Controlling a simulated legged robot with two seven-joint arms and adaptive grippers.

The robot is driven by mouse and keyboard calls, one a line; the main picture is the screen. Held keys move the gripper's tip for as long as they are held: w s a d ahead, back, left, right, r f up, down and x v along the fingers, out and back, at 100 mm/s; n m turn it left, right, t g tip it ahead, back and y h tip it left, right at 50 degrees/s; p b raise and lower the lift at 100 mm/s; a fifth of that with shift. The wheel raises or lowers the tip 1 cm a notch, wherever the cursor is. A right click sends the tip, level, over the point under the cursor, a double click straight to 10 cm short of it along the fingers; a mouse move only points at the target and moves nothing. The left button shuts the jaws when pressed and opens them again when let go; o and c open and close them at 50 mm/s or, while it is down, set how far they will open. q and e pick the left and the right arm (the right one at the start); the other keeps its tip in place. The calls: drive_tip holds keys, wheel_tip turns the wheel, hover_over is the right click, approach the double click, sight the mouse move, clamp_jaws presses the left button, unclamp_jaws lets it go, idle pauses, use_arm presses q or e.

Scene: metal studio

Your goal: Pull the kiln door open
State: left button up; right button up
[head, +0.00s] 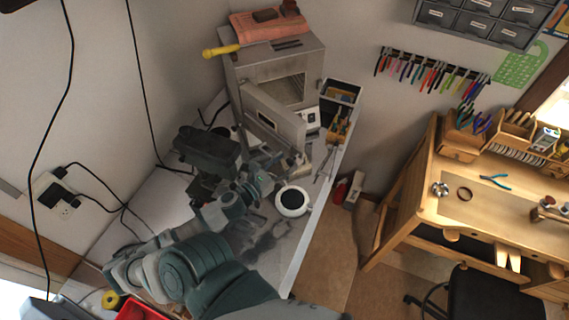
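The kiln (252,61) is a grey metal box on the bench against the wall. Its door (273,113) is a thick pale slab with a dark slot. It stands out from the kiln's front, partly open, and a brownish chamber opening (290,91) shows behind it. My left arm reaches up from the bottom of the head view. My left gripper (279,166) is just below the door's lower edge. Its fingers are small and dark against clutter, so I cannot tell their opening or whether they touch the door. My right gripper is not in view.
A dark machine (207,149) is left of the gripper. A tool box (341,92) stands right of the kiln.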

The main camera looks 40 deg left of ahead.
use_arm(q)
drive_tip(key=s+a, duration=0.1)
drive_tip(key=s, duration=1.1)
drive_tip(key=shift+f, duration=0.1)
